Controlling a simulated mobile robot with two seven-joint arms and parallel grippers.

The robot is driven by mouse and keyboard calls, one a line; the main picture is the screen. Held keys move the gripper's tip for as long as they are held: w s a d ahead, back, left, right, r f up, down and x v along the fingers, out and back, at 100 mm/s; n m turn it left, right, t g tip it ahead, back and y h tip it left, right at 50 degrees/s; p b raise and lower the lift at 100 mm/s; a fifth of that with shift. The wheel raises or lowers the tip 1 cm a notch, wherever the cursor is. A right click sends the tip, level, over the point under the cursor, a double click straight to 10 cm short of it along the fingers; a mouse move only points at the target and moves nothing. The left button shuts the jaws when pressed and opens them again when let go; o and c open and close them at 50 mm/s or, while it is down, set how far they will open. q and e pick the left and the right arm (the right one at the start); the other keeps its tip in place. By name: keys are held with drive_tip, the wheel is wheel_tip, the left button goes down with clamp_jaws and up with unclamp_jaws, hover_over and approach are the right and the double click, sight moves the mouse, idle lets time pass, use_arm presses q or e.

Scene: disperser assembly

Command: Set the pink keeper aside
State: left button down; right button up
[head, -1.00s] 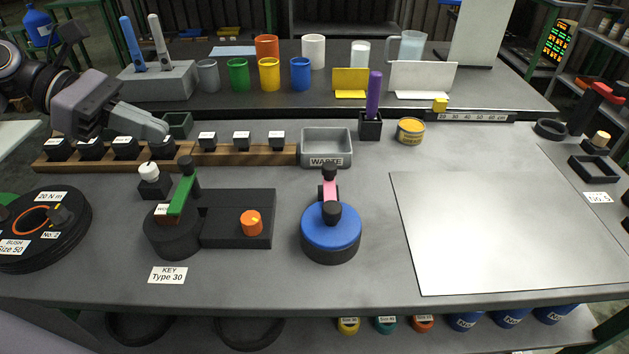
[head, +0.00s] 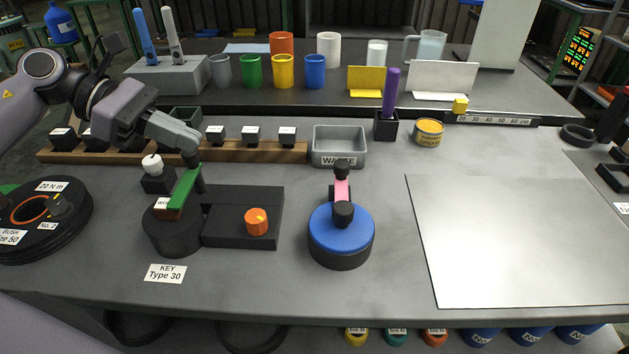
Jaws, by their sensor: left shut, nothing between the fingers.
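The pink keeper (head: 342,191) is a short pink bar with black knobs at both ends. It lies over the blue-topped round unit (head: 341,232) near the table's middle. My left gripper (head: 196,155) comes in from the left, shut and empty. Its tips are close to the black knob at the far end of the green bar (head: 179,193), on the black key fixture; I cannot tell whether they touch. It is well to the left of the pink keeper. My right gripper is out of view.
The grey waste tray (head: 339,147) stands behind the blue unit. An orange knob (head: 256,221) sits on the black block (head: 242,205) between. A pale mat (head: 515,235) lies bare at right. Cups and a purple stick (head: 391,92) stand farther back.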

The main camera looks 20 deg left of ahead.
use_arm(q)
drive_tip(key=p, duration=0.3)
approach(341, 188)
drive_tip(key=f, duration=0.1)
drive_tip(key=s+f, duration=0.1)
drive_tip(key=shift+s+f, duration=0.15)
drive_tip(key=shift+f, duration=0.1)
drive_tip(key=d, duration=0.2)
drive_tip(key=w+d+p, duration=0.1)
drive_tip(key=shift+d+f, duration=0.2)
drive_tip(key=shift+f, duration=0.05)
drive_tip(key=shift+w+d+f, duration=0.15)
drive_tip(key=shift+w+d, duration=0.05)
drive_tip(key=shift+d, duration=0.4)
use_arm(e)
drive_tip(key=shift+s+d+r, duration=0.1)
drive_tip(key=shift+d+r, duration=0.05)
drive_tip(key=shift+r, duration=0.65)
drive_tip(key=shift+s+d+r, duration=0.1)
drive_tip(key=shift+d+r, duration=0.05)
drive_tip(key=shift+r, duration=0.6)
use_arm(q)
drive_tip(key=shift+d, duration=0.1)
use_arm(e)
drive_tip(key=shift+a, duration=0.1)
